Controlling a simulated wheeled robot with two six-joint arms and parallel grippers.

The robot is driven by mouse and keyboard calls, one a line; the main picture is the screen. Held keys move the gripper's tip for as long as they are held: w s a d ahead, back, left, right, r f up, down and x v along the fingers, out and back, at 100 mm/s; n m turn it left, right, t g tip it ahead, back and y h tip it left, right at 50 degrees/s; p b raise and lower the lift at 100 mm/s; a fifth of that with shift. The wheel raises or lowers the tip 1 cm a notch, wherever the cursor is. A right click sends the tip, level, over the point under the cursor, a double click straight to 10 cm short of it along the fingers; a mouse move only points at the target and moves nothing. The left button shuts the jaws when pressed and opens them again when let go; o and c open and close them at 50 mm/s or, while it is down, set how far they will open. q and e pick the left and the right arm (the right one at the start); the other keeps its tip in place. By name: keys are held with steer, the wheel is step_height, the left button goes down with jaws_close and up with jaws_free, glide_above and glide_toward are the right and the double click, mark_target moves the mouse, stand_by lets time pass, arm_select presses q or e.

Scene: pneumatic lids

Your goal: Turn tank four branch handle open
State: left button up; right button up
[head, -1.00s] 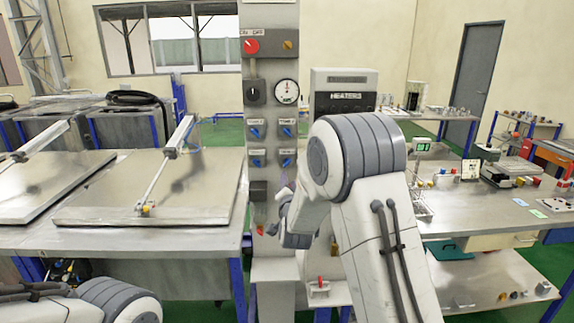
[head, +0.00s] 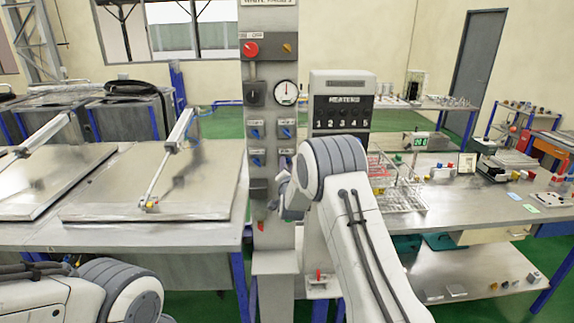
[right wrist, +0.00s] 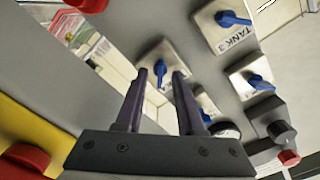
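The valve panel (head: 270,100) stands upright in the head view with blue branch handles in two rows. In the right wrist view the tank 3 handle (right wrist: 232,18) has a readable label. The handle beside it in the same row (right wrist: 160,70), by its place the tank four handle, sits ahead between my right fingertips; its label is not readable. It also shows in the head view (head: 286,153). My right gripper (right wrist: 159,75) is open and empty, its two dark fingers apart; contact with the handle cannot be told. My left gripper is out of view.
Above the handles are a gauge (head: 286,93), a black knob (head: 255,94) and a red knob (head: 251,49). A heater box (head: 342,105) stands right of the panel. A metal lid (head: 150,185) lies at left. A workbench with a rack (head: 400,190) is at right.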

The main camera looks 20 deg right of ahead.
jaws_close()
steer(key=shift+a+n+b, duration=0.15)
steer(key=shift+n+b, duration=5.8)
steer(key=shift+n, duration=2.95)
